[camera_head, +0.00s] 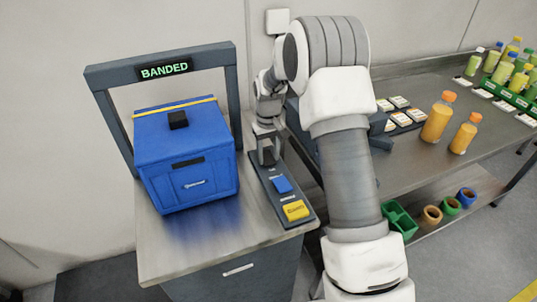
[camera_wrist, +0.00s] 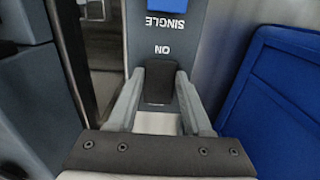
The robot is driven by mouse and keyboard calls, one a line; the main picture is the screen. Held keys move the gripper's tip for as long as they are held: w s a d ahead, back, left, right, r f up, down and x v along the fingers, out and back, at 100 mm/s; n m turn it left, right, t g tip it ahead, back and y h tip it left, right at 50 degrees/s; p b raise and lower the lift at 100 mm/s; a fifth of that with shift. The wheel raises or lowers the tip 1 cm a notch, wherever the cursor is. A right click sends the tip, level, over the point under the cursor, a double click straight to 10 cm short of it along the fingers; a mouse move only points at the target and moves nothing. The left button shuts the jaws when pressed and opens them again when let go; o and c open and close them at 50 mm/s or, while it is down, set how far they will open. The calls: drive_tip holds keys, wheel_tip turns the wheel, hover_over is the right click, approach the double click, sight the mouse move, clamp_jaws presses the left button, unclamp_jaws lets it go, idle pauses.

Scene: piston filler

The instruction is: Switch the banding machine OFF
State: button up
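The banding machine is a dark grey arch (camera_head: 160,60) with a lit green "BANDED" sign (camera_head: 164,70). Its dark control panel (camera_head: 268,190) lies on the metal-topped stand. A black switch (camera_wrist: 161,82) sits at the panel's far end, beside a white "ON" label. My gripper (camera_head: 267,152) points down over that end. In the wrist view my gripper (camera_wrist: 162,75) has its fingers apart, one on each side of the black switch. I cannot tell whether they touch it. In the head view my gripper largely hides the switch.
A blue "SINGLE" button (camera_head: 282,185) and a yellow button (camera_head: 296,210) are on the panel. A blue box (camera_head: 185,165) with a yellow band and black block stands under the arch, close left. A table with orange bottles (camera_head: 438,118) is at right.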

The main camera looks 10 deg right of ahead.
clamp_jaws()
drive_tip(key=shift+w+r+g+p, duration=0.15)
drive_tip(key=shift+r+g+p, duration=0.2)
drive_tip(key=shift+p, duration=0.8)
drive_tip(key=shift+w+a+f+g+h+p, duration=0.1)
drive_tip(key=shift+w+g+h+p, duration=0.05)
drive_tip(key=shift+g+p, duration=0.45)
drive_tip(key=shift+w+f+g+h+p, duration=0.1)
drive_tip(key=shift+g+h+p, duration=0.05)
drive_tip(key=shift+g+p, duration=0.4)
drive_tip(key=o, duration=0.6)
unclamp_jaws()
